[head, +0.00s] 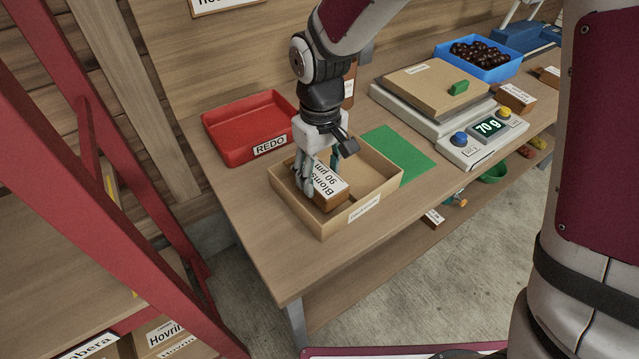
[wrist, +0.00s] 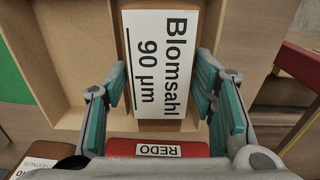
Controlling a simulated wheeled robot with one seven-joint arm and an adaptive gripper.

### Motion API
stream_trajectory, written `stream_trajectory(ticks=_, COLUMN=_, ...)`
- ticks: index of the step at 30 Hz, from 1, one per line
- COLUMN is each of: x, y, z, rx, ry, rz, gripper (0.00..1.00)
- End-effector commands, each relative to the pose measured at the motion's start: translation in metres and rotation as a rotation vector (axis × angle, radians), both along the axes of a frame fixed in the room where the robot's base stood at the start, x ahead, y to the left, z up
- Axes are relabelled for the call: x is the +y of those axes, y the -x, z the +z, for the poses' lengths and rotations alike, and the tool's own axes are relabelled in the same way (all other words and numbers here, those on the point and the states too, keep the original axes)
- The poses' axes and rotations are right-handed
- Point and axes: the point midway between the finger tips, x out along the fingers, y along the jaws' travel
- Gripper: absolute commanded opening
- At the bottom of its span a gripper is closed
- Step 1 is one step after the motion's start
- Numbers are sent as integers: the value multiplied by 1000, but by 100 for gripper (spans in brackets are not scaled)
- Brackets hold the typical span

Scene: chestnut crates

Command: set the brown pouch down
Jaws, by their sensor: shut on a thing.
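The brown pouch (head: 333,198), with a white label reading "Blomsahl 90 µm", is inside the open tan cardboard tray (head: 368,203). My gripper (head: 318,178) reaches down into the tray and is shut on the pouch. In the wrist view the pouch (wrist: 160,65) lies between the teal finger pads of my gripper (wrist: 160,85), one on each side. The tray (wrist: 70,60) shows beside it there. I cannot tell whether the pouch's underside touches the tray floor, which is hidden beneath it.
A red tray (head: 232,118) marked "REDO" stands behind left of the tan tray. A green mat (head: 398,154) lies to its right, then a scale (head: 440,112) reading 70 g and a blue bin (head: 497,62) of chestnuts. A red post (head: 125,160) rises at left.

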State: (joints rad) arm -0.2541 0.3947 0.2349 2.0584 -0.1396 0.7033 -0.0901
Motion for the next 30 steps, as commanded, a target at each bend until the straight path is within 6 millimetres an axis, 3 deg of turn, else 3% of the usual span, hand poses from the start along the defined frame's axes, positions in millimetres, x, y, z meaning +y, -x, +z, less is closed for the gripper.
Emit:
stream_trajectory(ticks=11, x=0, y=0, z=-39, rx=1, ry=1, rz=2, gripper=17)
stream_trajectory(ticks=22, x=0, y=0, z=-43, rx=-1, ry=-1, rz=1, gripper=17)
stream_trajectory(ticks=23, x=0, y=0, z=-43, rx=-1, ry=-1, rz=1, gripper=56)
stream_trajectory(ticks=24, x=0, y=0, z=-43, rx=-1, ry=-1, rz=1, gripper=60)
stream_trajectory(ticks=30, x=0, y=0, z=-42, rx=-1, ry=-1, rz=1, gripper=60)
